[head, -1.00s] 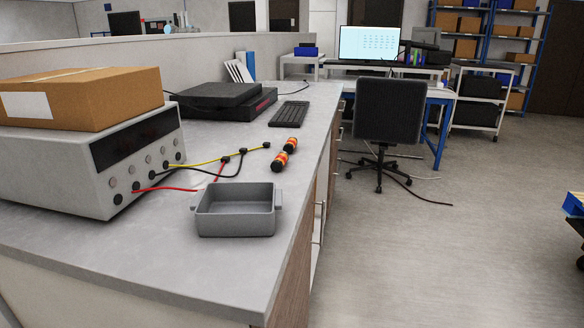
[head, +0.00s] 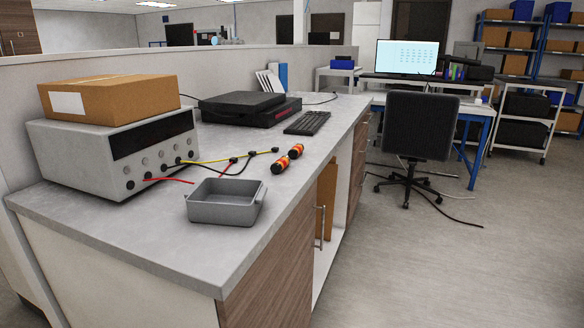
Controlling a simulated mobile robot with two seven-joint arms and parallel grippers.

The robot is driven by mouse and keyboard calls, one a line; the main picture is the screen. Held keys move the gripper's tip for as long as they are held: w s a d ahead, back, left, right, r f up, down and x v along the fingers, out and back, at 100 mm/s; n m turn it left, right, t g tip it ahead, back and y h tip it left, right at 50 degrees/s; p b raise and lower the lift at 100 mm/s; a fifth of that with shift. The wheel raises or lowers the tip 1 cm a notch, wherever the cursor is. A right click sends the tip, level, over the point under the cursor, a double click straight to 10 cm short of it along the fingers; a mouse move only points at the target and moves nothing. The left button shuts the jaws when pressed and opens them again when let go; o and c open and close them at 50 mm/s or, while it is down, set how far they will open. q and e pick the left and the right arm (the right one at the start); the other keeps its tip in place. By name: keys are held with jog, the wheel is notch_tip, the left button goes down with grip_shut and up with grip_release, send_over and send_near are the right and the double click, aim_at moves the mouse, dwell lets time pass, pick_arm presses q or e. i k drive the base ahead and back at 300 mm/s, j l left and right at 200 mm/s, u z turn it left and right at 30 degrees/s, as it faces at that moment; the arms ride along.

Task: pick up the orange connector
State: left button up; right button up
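Two orange connectors with dark bands lie on the grey workbench (head: 160,235), right of its middle, near the right edge. The farther orange connector (head: 296,151) lies just behind the nearer one (head: 280,165). They look nearly alike, and I cannot tell whether they touch. Neither of my grippers is in view.
An empty grey tray (head: 225,212) stands in front of the connectors. Left of them are yellow, black and red leads (head: 205,161) from an instrument (head: 115,160) bearing a cardboard box (head: 135,95). A keyboard (head: 307,122) lies behind.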

aim_at(280, 165)
jog(key=i+l, duration=0.1)
jog(key=l, duration=0.7)
jog(key=i+l+u, duration=0.15)
jog(key=i+l, duration=0.45)
jog(key=l, duration=0.1)
